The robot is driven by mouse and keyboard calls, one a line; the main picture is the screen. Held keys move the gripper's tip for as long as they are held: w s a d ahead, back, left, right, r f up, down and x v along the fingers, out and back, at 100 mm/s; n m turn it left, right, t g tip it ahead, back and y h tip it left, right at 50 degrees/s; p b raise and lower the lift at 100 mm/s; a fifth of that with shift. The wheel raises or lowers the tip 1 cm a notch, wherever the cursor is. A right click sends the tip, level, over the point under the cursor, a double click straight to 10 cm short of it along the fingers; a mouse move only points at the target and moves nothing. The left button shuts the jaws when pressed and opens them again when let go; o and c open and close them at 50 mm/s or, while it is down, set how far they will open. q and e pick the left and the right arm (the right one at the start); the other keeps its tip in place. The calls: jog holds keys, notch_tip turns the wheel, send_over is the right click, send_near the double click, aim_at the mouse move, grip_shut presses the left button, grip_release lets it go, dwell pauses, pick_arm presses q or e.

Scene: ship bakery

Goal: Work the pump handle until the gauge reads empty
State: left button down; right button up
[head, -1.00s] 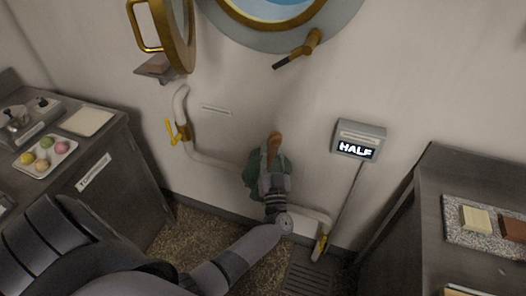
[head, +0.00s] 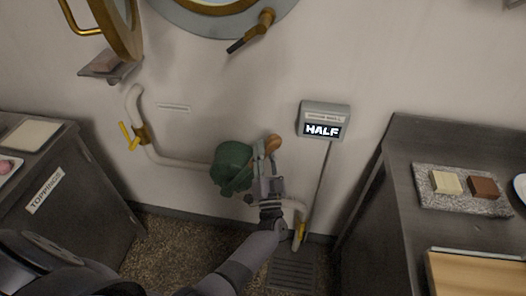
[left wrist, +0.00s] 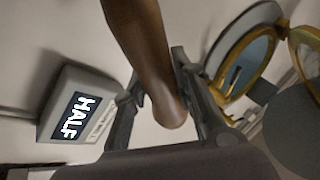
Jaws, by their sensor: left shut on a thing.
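The green pump (head: 232,165) is mounted low on the wall, in line with a white pipe. Its brown wooden pump handle (head: 273,143) stands up just right of the pump body. My left gripper (head: 265,165) is shut on the handle, right of the pump. In the left wrist view the handle (left wrist: 142,45) passes between the two fingers of the left gripper (left wrist: 158,100). The gauge (head: 323,119) on the wall, right of the handle, reads HALF. It also shows in the left wrist view (left wrist: 78,110). My right gripper is not in view.
A floor grate (head: 292,272) lies below. A toppings counter (head: 60,190) is at left, and a dark counter (head: 400,190) at right.

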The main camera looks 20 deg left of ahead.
pick_arm(q)
jog(key=shift+d+f, duration=0.2)
jog(key=c, duration=1.3)
grip_release()
jog(key=shift+w+d, duration=0.1)
jog(key=shift+d, duration=0.05)
jog(key=v, duration=0.7)
jog(key=shift+s, duration=0.3)
jog(key=shift+f, duration=0.1)
